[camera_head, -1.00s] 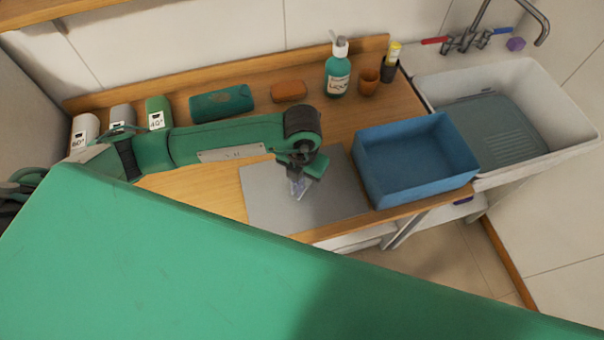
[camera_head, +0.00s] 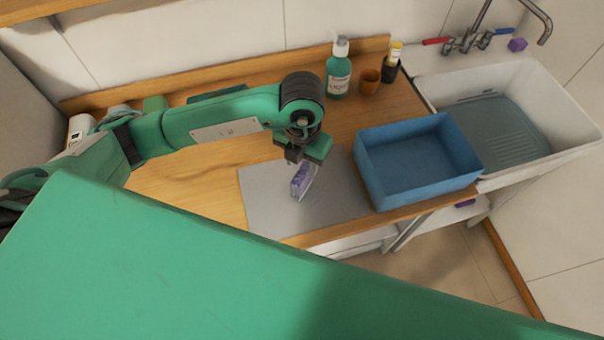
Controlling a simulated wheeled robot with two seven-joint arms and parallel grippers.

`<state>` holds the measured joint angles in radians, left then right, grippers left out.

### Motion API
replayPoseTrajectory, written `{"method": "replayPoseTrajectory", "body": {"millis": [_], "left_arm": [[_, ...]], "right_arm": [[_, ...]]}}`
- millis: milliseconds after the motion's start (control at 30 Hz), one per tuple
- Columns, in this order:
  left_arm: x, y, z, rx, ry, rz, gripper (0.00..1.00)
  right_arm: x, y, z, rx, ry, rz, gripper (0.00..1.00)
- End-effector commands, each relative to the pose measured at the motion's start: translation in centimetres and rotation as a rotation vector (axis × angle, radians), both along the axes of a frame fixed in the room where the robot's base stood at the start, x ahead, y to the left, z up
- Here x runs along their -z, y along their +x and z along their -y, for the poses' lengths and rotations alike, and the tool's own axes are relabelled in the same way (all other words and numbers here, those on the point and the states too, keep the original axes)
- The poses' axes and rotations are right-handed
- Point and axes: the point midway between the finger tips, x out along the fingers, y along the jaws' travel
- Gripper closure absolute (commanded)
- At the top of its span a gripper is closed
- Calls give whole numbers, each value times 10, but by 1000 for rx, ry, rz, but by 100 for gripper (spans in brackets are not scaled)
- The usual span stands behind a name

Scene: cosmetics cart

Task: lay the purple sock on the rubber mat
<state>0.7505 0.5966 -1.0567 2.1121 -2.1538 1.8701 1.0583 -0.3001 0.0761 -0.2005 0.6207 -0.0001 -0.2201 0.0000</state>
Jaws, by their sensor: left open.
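The purple sock (camera_head: 299,182) is a small purple bundle with a pale edge. It rests on the grey rubber mat (camera_head: 265,200), near the middle. The mat lies flat on the wooden counter, left of the blue bin. My left gripper (camera_head: 304,154) is just above the sock. It is open and appears apart from it. The sock's upper end is close below the gripper in the picture. My right gripper is not in view.
The blue bin (camera_head: 374,176) stands right of the mat, beside the white sink (camera_head: 574,120). A soap bottle (camera_head: 339,78), an orange cup (camera_head: 369,82) and a dark holder with a yellow tube (camera_head: 391,68) stand at the back. Bare counter lies left of the mat.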

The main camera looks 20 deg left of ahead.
Motion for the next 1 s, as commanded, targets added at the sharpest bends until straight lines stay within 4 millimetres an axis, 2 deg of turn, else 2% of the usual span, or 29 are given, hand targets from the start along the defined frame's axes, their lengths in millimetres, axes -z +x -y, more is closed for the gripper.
{"method": "replayPoseTrajectory", "body": {"millis": [133, 300, 1000], "left_arm": [[-26, 1, 1, 2, -2, 4, 58], [-45, 0, 0, 1, 0, 2, 58], [-49, 0, 0, 1, 0, -1, 58]], "right_arm": [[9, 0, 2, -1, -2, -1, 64], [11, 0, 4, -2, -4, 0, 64], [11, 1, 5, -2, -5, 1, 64]]}}
